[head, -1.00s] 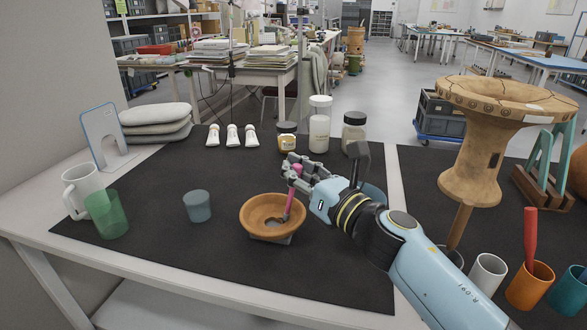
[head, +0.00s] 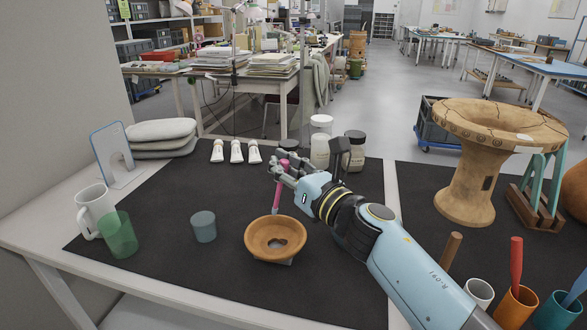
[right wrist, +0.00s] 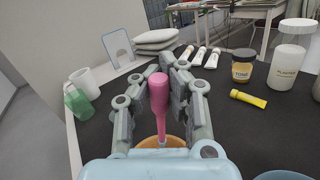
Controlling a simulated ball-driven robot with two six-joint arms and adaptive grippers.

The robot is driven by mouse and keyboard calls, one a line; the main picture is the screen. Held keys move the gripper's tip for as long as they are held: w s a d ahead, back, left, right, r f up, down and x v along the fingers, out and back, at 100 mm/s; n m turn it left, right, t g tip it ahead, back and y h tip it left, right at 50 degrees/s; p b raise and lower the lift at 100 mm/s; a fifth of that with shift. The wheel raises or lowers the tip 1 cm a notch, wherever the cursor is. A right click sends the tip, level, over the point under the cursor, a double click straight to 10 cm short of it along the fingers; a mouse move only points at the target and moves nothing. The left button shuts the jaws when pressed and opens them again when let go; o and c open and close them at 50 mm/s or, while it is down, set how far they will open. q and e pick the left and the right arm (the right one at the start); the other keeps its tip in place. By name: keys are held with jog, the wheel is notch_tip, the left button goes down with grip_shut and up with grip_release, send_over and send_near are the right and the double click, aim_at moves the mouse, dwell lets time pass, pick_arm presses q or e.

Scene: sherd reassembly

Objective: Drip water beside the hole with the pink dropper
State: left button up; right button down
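The pink dropper (head: 277,198) is held upright, slightly tilted, in my right gripper (head: 281,176). In the right wrist view its bulb (right wrist: 159,95) sits between the fingers, which close on it from both sides. A shallow orange-brown bowl (head: 255,247) stands on a small support on the black mat. A pale opening shows in its floor, which I take for the hole (head: 279,244). The dropper tip appears over the bowl's far rim, above it. In the right wrist view the bowl (right wrist: 174,142) is partly hidden by the gripper. My left gripper is out of view.
A blue-grey cup (head: 203,227), a green translucent cup (head: 118,236) and a white mug (head: 93,205) stand left. White tubes (head: 236,152) and jars (head: 321,143) are at the back. A yellow tube (right wrist: 248,98) lies near the jars. A large pot (head: 480,160) stands right.

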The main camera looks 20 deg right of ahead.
notch_tip(320, 180, down, 5)
jog(key=b, duration=0.5)
jog(key=shift+w+a+f, duration=0.1)
jog(key=shift+f+b, duration=0.35)
jog(key=shift+b, duration=0.05)
dwell(1.4)
jog(key=shift+r, duration=0.1)
notch_tip(320, 180, up, 4)
jog(key=p, duration=0.3)
jog(key=shift+p, duration=0.35)
